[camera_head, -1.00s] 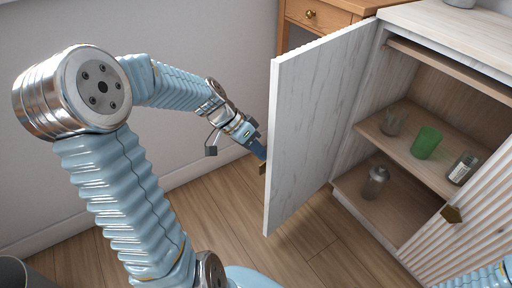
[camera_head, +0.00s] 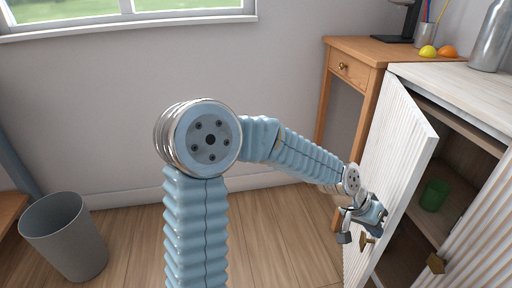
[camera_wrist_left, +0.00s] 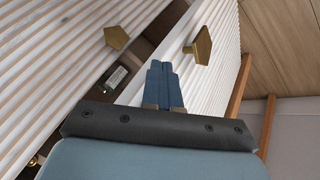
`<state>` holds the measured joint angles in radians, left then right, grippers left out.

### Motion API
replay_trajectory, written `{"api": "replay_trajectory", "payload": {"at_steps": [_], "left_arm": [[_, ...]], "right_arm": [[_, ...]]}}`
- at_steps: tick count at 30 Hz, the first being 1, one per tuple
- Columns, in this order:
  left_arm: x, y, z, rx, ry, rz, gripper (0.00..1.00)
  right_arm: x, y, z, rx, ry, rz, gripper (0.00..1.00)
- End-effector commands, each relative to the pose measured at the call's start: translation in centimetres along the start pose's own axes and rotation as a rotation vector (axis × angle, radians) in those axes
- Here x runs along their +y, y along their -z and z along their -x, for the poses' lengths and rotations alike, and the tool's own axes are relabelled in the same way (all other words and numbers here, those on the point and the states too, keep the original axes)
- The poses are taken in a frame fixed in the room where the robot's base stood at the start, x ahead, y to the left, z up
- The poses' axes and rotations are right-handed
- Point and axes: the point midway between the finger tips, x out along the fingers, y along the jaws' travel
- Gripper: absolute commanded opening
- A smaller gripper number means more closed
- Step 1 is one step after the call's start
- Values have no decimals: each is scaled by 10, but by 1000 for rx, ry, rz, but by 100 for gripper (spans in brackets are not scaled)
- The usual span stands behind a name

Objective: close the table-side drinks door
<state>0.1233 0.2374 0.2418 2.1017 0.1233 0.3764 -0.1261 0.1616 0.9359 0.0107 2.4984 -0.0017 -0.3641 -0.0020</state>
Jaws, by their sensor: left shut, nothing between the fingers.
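The table-side drinks door (camera_head: 400,150) is white and ribbed and stands partly open, at an angle to the cabinet. Its brass knob (camera_head: 367,240) is near its free edge; in the left wrist view the knob (camera_wrist_left: 201,46) is just right of my fingers. My left gripper (camera_head: 376,215) is shut and empty at the door's outer face, close to the knob. In the left wrist view its blue fingers (camera_wrist_left: 163,84) lie in front of the ribbed door; I cannot tell whether they touch it. My right gripper is out of view.
The other ribbed door (camera_head: 480,225) has its own brass knob (camera_head: 435,263). A green cup (camera_head: 433,196) stands on a shelf inside the gap. A wooden table (camera_head: 365,50) stands beside the cabinet, and a grey bin (camera_head: 65,235) on the floor at left.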

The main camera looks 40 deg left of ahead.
Motion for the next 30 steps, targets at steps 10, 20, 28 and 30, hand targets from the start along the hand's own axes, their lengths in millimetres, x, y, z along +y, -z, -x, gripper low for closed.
{"api": "replay_trajectory", "payload": {"at_steps": [10, 20, 28, 30], "left_arm": [[73, 41, -59, -10, -9, -18, 0], [94, 62, -83, -9, -8, -14, 0], [96, 64, -86, -9, -8, -14, 0], [96, 64, -86, -9, -8, -14, 0]], "right_arm": [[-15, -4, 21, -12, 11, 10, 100], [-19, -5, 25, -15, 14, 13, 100], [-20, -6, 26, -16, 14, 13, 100], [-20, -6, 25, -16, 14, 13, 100]]}}
